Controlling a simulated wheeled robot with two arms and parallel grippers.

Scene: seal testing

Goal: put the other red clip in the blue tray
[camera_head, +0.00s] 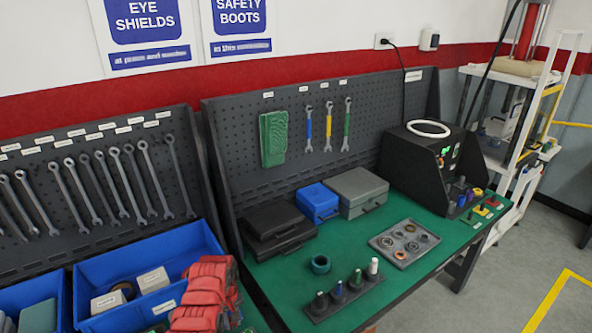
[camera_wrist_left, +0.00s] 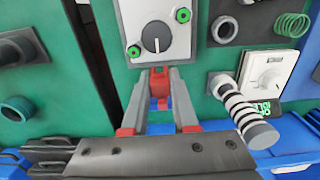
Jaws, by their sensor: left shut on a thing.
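My left gripper (camera_wrist_left: 159,76) shows in the left wrist view, its two fingers closed in on a small red clip (camera_wrist_left: 159,88). The clip sits between the fingertips, in front of a green board, just below a pale box with a black knob. I cannot tell whether the clip touches anything else. Blue trays stand at the lower left of the head view, one of them a blue tray (camera_head: 88,273) with white boxes in it. Blue bin edges (camera_wrist_left: 296,150) also show at the lower right of the wrist view. My left gripper cannot be made out in the head view. My right gripper is out of view.
The pale knob box (camera_wrist_left: 160,30), a striped hose piece (camera_wrist_left: 240,110) and a dial unit (camera_wrist_left: 270,72) are close around the gripper. In the head view, a red bundle (camera_head: 205,290) stands by the blue tray. A green bench (camera_head: 350,275) has some bare surface.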

